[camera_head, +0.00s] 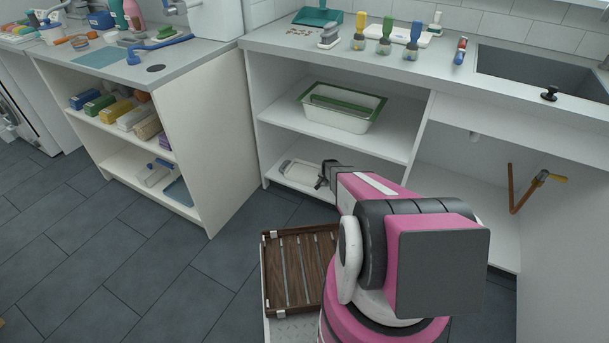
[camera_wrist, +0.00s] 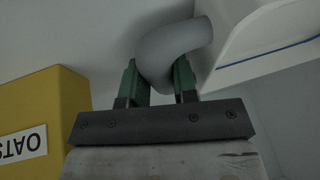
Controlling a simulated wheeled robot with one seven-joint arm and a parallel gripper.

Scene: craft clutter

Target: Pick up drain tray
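A low white tray (camera_head: 301,172) lies on the bottom shelf below the counter; it looks like the drain tray, though I cannot be sure. My gripper (camera_head: 322,178) is at this tray's right end in the head view, and my arm hides what is behind it. In the wrist view, my gripper's green fingers (camera_wrist: 162,82) stand apart with a grey, curved, tube-like piece (camera_wrist: 175,48) between them. I cannot tell whether they press on it or which object it belongs to.
A yellow box marked OATS (camera_wrist: 38,115) stands close at left in the wrist view, and a white, blue-lined piece (camera_wrist: 270,45) at upper right. A green-rimmed white tub (camera_head: 342,120) sits on the shelf above. A wooden slatted crate (camera_head: 290,270) is beside my arm.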

